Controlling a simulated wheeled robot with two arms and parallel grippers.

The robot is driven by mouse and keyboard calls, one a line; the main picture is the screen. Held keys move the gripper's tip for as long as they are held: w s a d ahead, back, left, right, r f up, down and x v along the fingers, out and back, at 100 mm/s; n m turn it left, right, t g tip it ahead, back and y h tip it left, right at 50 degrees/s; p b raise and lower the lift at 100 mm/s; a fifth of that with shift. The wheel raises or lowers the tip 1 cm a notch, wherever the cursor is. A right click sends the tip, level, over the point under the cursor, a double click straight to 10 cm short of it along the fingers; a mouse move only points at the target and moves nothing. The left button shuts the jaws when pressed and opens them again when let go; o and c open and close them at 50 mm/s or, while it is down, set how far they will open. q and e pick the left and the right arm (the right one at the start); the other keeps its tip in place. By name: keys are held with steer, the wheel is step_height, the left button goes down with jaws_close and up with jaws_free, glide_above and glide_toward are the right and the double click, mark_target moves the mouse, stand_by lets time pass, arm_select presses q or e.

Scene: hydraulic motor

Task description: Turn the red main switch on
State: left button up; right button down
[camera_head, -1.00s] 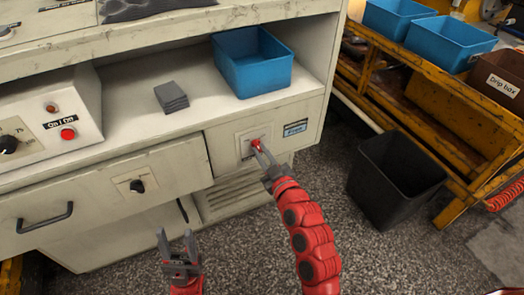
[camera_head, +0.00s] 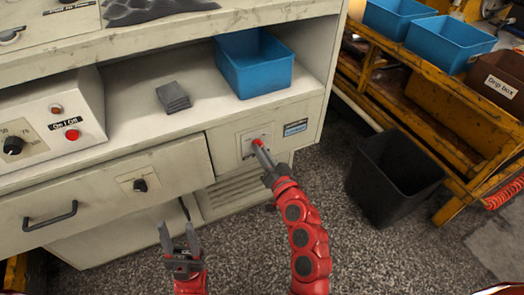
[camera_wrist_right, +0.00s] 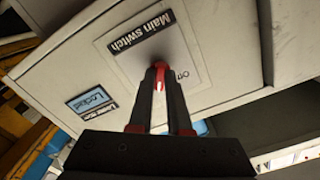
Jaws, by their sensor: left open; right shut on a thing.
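The red main switch (camera_wrist_right: 160,68) sits on a pale plate on the cabinet front, under a black "Main switch" label (camera_wrist_right: 142,34) in the right wrist view. In the head view the red switch (camera_head: 257,142) shows at the tip of my right gripper (camera_head: 262,153). My right gripper, also in the wrist view (camera_wrist_right: 160,85), is shut on the switch, with a finger on each side. The fingers hide part of the switch, so its exact setting cannot be told. My left gripper (camera_head: 179,238) is open and empty in front of the lower cabinet.
A black knob (camera_head: 140,185) and a drawer handle (camera_head: 50,216) are further left. A blue bin (camera_head: 254,75) stands on the shelf above. A black waste bin (camera_head: 393,180) stands on the floor to the right.

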steer(key=shift+m, duration=1.2)
steer(key=c, duration=0.9)
jaws_free()
steer(key=shift+o, duration=0.2)
steer(key=shift+s, duration=0.1)
steer(key=p+v, duration=0.2)
steer(key=v, duration=1.5)
